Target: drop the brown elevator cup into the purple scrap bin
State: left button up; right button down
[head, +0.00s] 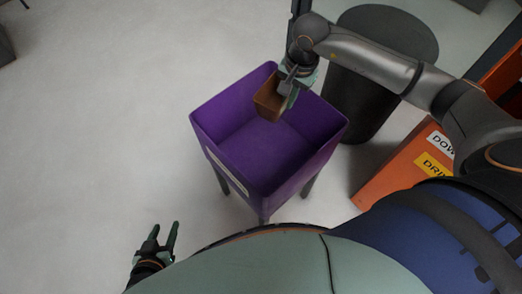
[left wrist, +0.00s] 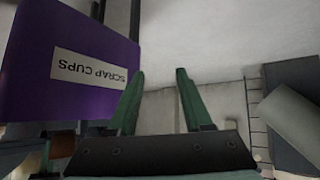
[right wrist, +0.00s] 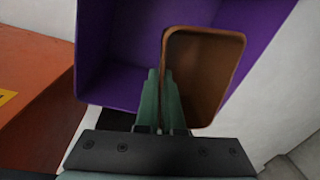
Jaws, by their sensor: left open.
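The brown elevator cup (head: 268,98) is in my right gripper (head: 290,92), over the far part of the purple scrap bin (head: 318,160). In the right wrist view the cup (right wrist: 208,72) has its open mouth towards the camera, and my right gripper's fingers (right wrist: 160,98) are closed on its wall. The bin (right wrist: 112,88) lies beyond it. My left gripper (head: 166,240) is open and empty, low at the left of my base, apart from the bin. In the left wrist view its fingers (left wrist: 158,105) are spread, with the bin (left wrist: 75,35) to the left.
A dark round drum (head: 385,60) stands behind and right of the bin. An orange box (head: 405,165) with labels is to the right. The bin stands on legs. The floor (head: 90,110) to the left is clear.

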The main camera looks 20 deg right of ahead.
jog(key=shift+f+b, duration=0.4)
jog(key=shift+f, duration=0.35)
notch_tip(320, 180, down, 4)
jog(key=shift+f+b, duration=0.1)
jog(key=shift+b, duration=1.05)
jog(key=c, duration=1)
grip_release()
pick_arm(q)
jog(key=shift+w+d+f+h, duration=0.15)
jog(key=shift+w+d+f, duration=0.05)
jog(key=shift+d+f, duration=0.25)
jog(key=shift+w+d+f+h, duration=0.15)
jog(key=shift+d+f, duration=0.25)
jog(key=shift+f, duration=0.05)
pick_arm(e)
jog(key=shift+o, duration=0.2)
jog(key=shift+s, duration=0.1)
pick_arm(q)
jog(key=shift+a+r+p, duration=0.1)
jog(key=shift+a+p, duration=0.15)
jog(key=shift+p, duration=0.05)
pick_arm(e)
notch_tip(320, 180, up, 13)
jog(key=s, duration=0.1)
jog(key=shift+d+f, duration=0.2)
jog(key=shift+d, duration=0.2)
pick_arm(q)
jog(key=shift+s, duration=0.1)
